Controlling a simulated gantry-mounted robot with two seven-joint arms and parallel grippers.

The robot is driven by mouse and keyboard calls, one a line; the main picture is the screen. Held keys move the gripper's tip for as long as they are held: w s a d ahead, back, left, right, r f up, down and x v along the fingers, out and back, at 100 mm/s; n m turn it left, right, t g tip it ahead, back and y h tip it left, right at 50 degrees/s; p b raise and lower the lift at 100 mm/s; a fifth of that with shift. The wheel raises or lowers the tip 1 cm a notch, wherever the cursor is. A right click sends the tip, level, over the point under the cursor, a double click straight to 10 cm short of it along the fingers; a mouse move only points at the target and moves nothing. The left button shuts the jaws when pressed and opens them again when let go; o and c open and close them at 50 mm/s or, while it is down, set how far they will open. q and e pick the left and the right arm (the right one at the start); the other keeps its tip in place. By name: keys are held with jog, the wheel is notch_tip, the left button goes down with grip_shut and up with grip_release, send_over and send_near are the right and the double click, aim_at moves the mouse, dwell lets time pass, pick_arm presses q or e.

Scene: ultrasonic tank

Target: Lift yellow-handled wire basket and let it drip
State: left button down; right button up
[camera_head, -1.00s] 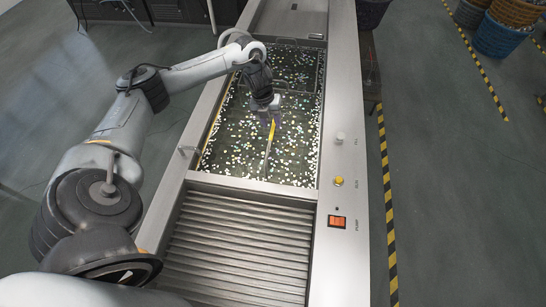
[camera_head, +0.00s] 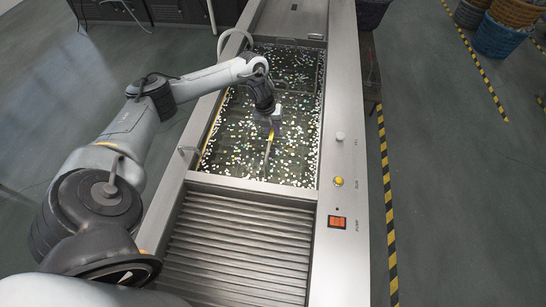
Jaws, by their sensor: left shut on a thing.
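The yellow handle (camera_head: 270,138) of the wire basket shows in the head view as a short bright strip, with a thin metal bar running down from it toward the near end of the tank. My left gripper (camera_head: 269,128) is shut on the handle, over the middle of the ultrasonic tank (camera_head: 203,180). The basket's mesh body cannot be clearly made out among the many pale specks in the dark liquid. Whether any of it is clear of the liquid cannot be told. My right gripper is out of view.
A ribbed metal drainboard (camera_head: 240,240) lies at the near end of the tank. The right rim carries a yellow button (camera_head: 338,182), an orange switch (camera_head: 337,222) and a pale knob (camera_head: 340,136). A curved pipe (camera_head: 232,34) stands at the far left rim.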

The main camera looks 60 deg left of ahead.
pick_arm(q)
jog(key=shift+r, duration=0.2)
notch_tip(320, 180, up, 9)
jog(key=shift+w+r+p, duration=0.1)
jog(key=shift+p, duration=0.65)
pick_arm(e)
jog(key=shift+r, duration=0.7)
pick_arm(q)
notch_tip(320, 180, up, 15)
jog(key=p, duration=1.4)
jog(key=shift+p, duration=0.3)
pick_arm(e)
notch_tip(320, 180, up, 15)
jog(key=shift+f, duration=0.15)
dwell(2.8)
